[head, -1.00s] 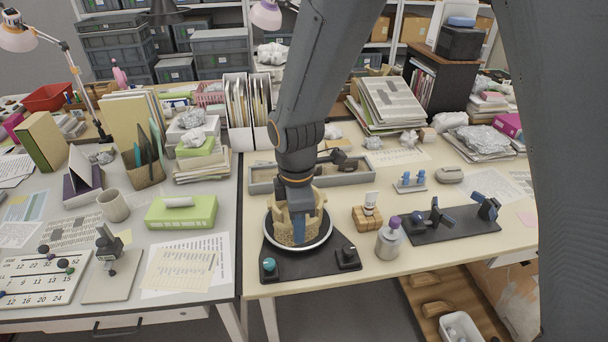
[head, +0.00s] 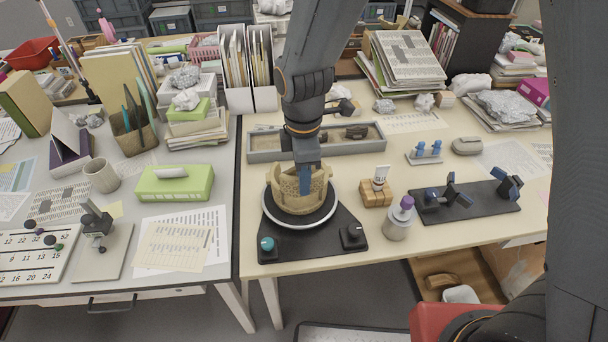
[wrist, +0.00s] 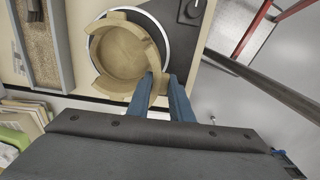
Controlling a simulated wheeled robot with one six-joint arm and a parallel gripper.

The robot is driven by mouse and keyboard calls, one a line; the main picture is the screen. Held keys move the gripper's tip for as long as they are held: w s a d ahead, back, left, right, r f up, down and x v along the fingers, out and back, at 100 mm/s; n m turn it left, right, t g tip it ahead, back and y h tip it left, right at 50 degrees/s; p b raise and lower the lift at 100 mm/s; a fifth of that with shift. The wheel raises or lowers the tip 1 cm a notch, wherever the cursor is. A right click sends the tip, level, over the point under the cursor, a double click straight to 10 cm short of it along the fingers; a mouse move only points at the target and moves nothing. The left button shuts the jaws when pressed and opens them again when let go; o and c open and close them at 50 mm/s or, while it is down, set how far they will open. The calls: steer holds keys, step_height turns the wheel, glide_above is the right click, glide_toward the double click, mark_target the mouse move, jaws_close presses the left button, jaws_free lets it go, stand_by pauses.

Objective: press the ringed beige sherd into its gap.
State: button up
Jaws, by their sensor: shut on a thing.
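The beige pot (head: 292,196) stands upright on a round turntable with a pale rim (head: 301,224). It also shows from above in the wrist view (wrist: 124,52), with an uneven, broken rim. My gripper (head: 305,186) is at the pot's wall, pointing down. In the wrist view its two blue fingers (wrist: 163,80) are close together at the wall's lower right, shut on a beige sherd (wrist: 160,66). The sherd is mostly hidden by the fingers and blends with the wall. I cannot make out its ring mark or whether it is seated in the gap.
A grey sand tray (head: 262,156) lies behind the turntable. To the right are a wooden block (head: 374,197), a purple-capped bottle (head: 398,222) and a dark stand with clamps (head: 468,205). The turntable base has a teal knob (head: 266,244) and a black knob (head: 353,234) at its front.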

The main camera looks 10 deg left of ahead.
steer(key=shift+f+b, duration=2.25)
steer(key=shift+f, duration=0.6)
steer(key=shift+w+f, duration=0.3)
steer(key=shift+w+a+f, duration=0.1)
steer(key=shift+w, duration=0.2)
steer(key=shift+f, duration=0.4)
stand_by(1.1)
steer(key=o, duration=1)
steer(key=shift+c, duration=0.2)
steer(key=shift+r, duration=0.1)
steer(key=shift+r+b, duration=0.4)
steer(key=shift+r, duration=3.4)
